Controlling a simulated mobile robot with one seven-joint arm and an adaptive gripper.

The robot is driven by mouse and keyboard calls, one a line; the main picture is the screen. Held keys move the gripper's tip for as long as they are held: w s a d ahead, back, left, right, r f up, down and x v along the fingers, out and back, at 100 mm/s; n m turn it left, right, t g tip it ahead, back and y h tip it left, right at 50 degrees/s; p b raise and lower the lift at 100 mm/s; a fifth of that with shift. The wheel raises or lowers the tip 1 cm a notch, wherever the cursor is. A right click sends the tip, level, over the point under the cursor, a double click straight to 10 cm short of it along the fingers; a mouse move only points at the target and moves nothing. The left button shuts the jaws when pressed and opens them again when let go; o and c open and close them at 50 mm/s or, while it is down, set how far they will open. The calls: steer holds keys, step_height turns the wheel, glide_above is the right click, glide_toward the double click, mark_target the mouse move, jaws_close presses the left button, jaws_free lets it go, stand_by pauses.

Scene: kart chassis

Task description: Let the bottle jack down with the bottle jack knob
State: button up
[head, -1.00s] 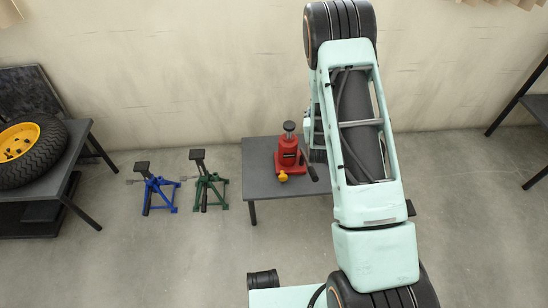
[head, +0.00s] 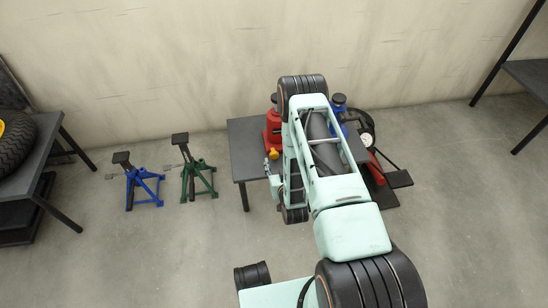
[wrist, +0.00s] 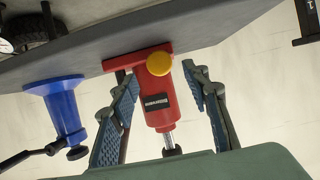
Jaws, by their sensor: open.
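The bottle jack is red and stands on the small grey table (head: 246,165). In the head view its red body (head: 272,126) shows partly behind my arm. Its yellow knob (head: 273,154) sits low at the front. In the wrist view, which is upside down, the red bottle jack (wrist: 152,101) hangs from the tabletop edge, and the round yellow knob (wrist: 159,63) faces me near its base. My gripper (wrist: 160,76) is open, with one finger on each side of the jack and knob in the picture. I see no contact with the knob. My arm hides the gripper in the head view.
A blue jack (wrist: 62,112) stands beside the red one; it also shows behind my arm (head: 340,104). A gauge (head: 366,139) and red tool parts are at the table's right. Blue (head: 143,187) and green (head: 196,180) stands are on the floor at left.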

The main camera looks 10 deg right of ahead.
mark_target(274, 156)
steer(key=b+x, duration=0.1)
steer(key=x, duration=0.5)
steer(key=shift+w+f+b, duration=0.15)
steer(key=shift+w+b, duration=0.05)
steer(key=shift+b, duration=0.2)
steer(key=c, duration=1.1)
steer(key=shift+n+h, duration=0.4)
steer(key=shift+n, duration=0.1)
steer(key=o, duration=1.1)
steer(key=v, duration=1.2)
